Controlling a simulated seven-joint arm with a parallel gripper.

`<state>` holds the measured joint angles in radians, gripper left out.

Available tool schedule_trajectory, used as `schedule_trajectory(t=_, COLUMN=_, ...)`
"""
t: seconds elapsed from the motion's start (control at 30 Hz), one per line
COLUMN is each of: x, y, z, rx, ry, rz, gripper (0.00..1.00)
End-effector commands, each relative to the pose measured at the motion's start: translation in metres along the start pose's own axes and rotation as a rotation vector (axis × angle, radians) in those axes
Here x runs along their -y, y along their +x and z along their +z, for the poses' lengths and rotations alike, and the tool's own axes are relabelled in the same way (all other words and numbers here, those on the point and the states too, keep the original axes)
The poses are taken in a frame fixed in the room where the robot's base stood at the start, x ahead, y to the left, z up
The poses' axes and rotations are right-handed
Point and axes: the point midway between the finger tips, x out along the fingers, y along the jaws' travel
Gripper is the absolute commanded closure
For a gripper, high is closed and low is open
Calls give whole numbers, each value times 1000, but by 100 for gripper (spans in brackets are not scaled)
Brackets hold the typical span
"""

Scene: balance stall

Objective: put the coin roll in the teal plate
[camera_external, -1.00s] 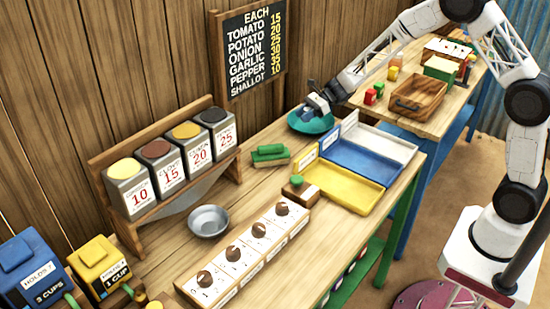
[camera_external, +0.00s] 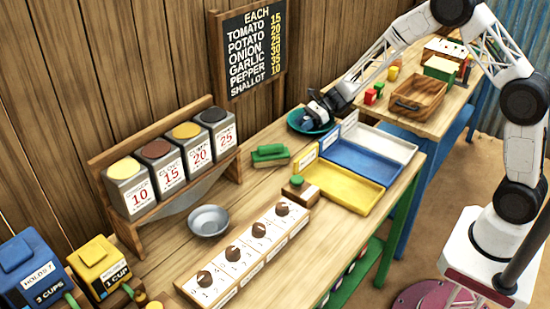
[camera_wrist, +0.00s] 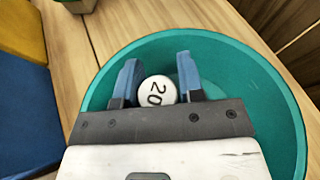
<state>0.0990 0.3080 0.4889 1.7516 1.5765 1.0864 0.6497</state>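The teal plate (camera_wrist: 262,85) fills much of the wrist view. In the external view the teal plate (camera_external: 293,124) sits at the back of the stall table, partly hidden by my gripper (camera_external: 316,118). In the wrist view my gripper (camera_wrist: 157,75) has its two blue fingers over the inside of the plate. I cannot tell whether the roll touches the plate's bottom. The roll is not discernible in the external view.
A blue tray (camera_external: 349,163), a yellow tray (camera_external: 343,187) and a white tray (camera_external: 388,143) lie in front of the plate. A green block (camera_external: 269,154) is to its left. A metal bowl (camera_external: 208,221) stands farther left. The wooden wall is close behind.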

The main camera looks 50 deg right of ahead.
Motion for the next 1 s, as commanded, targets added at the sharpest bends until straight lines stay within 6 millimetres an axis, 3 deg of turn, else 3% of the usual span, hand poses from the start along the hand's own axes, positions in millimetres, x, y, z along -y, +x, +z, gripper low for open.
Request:
schedule_trajectory(t=0.57, x=1, y=-9, z=4, rx=0, ry=-1, rz=-1, gripper=58)
schedule_trajectory(t=1.0, x=0, y=-68, z=3, rx=0, ry=-1, rz=-2, gripper=58)
